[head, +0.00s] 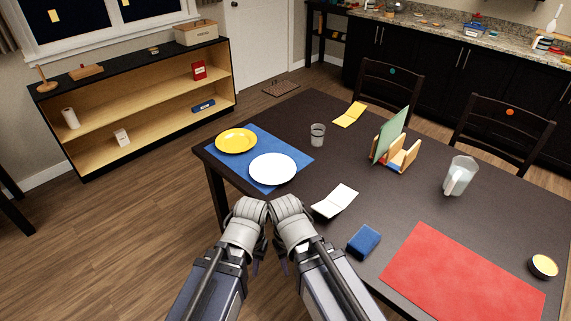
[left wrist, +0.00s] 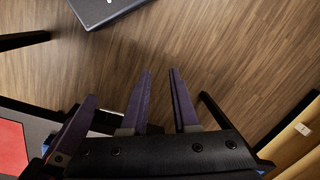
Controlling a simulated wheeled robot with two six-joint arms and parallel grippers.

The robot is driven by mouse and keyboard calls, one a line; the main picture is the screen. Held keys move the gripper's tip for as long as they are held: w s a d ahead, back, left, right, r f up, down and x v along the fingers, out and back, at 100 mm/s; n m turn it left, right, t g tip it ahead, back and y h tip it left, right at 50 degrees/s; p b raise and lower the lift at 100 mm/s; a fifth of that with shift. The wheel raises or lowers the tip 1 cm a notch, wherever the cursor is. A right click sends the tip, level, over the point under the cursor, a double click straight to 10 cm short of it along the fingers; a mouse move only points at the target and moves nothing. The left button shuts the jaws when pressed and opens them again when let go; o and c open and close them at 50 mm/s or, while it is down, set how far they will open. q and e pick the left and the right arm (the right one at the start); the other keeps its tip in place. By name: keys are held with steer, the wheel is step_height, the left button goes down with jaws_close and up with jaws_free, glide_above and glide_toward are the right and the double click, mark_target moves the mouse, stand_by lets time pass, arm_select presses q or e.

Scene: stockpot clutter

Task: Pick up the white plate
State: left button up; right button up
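The white plate (head: 272,169) lies flat on the blue mat (head: 293,147) at the left end of the dark table, beside a yellow plate (head: 236,141). Nothing covers it. My left gripper (head: 257,262) hangs low at the near side of the table, below the plate in the picture and apart from it. In the left wrist view, its two purple fingers (left wrist: 160,72) stand apart with only wooden floor between them. My right gripper (head: 282,262) hangs close beside it, mostly hidden by its own wrist; its opening does not show clearly.
A grey cup (head: 317,135) stands right of the mat. An open white booklet (head: 335,201) and a blue box (head: 364,241) lie near the front edge. A holder (head: 402,156) with a green sheet, a pitcher (head: 459,176) and a red mat (head: 462,283) are farther right.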

arm_select(q)
steer(key=shift+a, duration=0.15)
steer(key=shift+c, duration=0.7)
steer(key=shift+s, duration=0.1)
steer(key=shift+c, duration=0.3)
